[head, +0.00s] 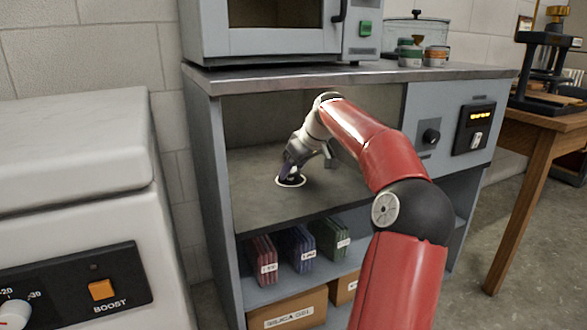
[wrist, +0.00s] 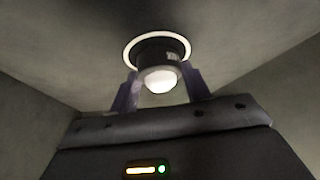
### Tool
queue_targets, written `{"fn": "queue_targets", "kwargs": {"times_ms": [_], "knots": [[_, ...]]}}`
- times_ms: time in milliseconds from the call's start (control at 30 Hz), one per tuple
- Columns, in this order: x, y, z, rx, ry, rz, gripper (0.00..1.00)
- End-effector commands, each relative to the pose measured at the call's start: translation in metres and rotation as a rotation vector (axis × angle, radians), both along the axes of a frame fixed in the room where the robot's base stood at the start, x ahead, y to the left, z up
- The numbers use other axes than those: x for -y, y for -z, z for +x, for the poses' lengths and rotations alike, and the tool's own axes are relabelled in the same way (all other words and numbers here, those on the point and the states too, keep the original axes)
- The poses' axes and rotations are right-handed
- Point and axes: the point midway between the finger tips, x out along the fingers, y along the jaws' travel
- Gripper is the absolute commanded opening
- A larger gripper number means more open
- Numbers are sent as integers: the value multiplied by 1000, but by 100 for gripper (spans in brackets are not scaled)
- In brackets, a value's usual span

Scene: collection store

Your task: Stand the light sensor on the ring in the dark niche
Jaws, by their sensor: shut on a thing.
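The light sensor (wrist: 160,78) is a short dark cylinder with a pale, bright dome. My gripper (wrist: 160,92) is shut on it, with one purple-grey finger on each side. The white ring (wrist: 127,48) lies on the niche floor, and the sensor's dark base shows inside its outline in the wrist view. In the head view my gripper (head: 291,171) reaches down into the niche over the ring (head: 283,184), and the sensor is a small dark shape, mostly covered by the fingers. I cannot tell whether its base touches the floor.
The niche floor (head: 250,197) is bare around the ring. The grey worktop (head: 290,76) roofs the niche, with an oven-like unit (head: 280,28) above. Below are colored slide boxes (head: 297,248) and cartons (head: 290,310). A white chest (head: 80,150) stands left.

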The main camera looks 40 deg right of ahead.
Motion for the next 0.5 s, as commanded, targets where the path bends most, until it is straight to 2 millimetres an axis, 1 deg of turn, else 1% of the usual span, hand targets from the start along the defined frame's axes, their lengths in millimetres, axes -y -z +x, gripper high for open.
{"fn": "queue_targets", "kwargs": {"times_ms": [67,100,233,500], "knots": [[0,3,0,0,0,0,25],[0,2,0,0,0,0,52],[0,2,0,0,0,0,69],[0,2,0,0,0,0,70]]}}
